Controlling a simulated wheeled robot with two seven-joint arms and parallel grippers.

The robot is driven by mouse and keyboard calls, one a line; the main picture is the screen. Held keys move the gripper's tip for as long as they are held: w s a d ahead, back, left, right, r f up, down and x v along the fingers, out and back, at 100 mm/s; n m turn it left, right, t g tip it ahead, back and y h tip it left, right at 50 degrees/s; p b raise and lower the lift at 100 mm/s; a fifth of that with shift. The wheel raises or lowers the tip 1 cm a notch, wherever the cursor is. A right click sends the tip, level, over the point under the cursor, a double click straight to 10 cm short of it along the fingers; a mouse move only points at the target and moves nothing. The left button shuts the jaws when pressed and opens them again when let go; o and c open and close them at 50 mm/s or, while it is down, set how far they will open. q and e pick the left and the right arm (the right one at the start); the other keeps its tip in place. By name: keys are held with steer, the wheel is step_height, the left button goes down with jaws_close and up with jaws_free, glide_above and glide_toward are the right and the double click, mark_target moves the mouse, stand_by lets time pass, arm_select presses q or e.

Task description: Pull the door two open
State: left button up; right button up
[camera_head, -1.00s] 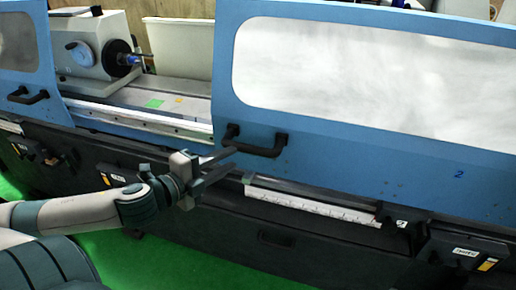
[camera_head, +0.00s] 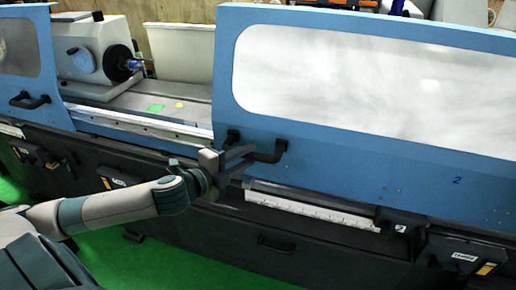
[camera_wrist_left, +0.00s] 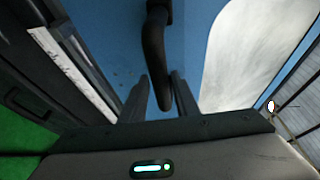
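Door two (camera_head: 330,165) is the blue panel with a pale window and the mark "2" at the right of the head view. Its black handle (camera_head: 272,157) is near the lower left corner; the handle also shows in the left wrist view (camera_wrist_left: 154,45). My left gripper (camera_head: 255,154) is at the handle, its fingers pointing right. In the left wrist view the open fingers (camera_wrist_left: 160,82) stand on both sides of the handle's bar, with gaps beside it. Contact is not visible. My right gripper is out of view.
Another blue door (camera_head: 30,65) with a black handle stands at the far left. Between the doors the grinder's bed (camera_head: 180,105) and grey headstock (camera_head: 90,50) are exposed. A dark ledge with a white scale strip (camera_head: 310,210) runs below door two. The green floor (camera_head: 180,260) is in front.

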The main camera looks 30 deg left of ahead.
arm_select(q)
steer(key=shift+p+x, duration=0.8)
steer(key=shift+x, duration=1.85)
jaws_close()
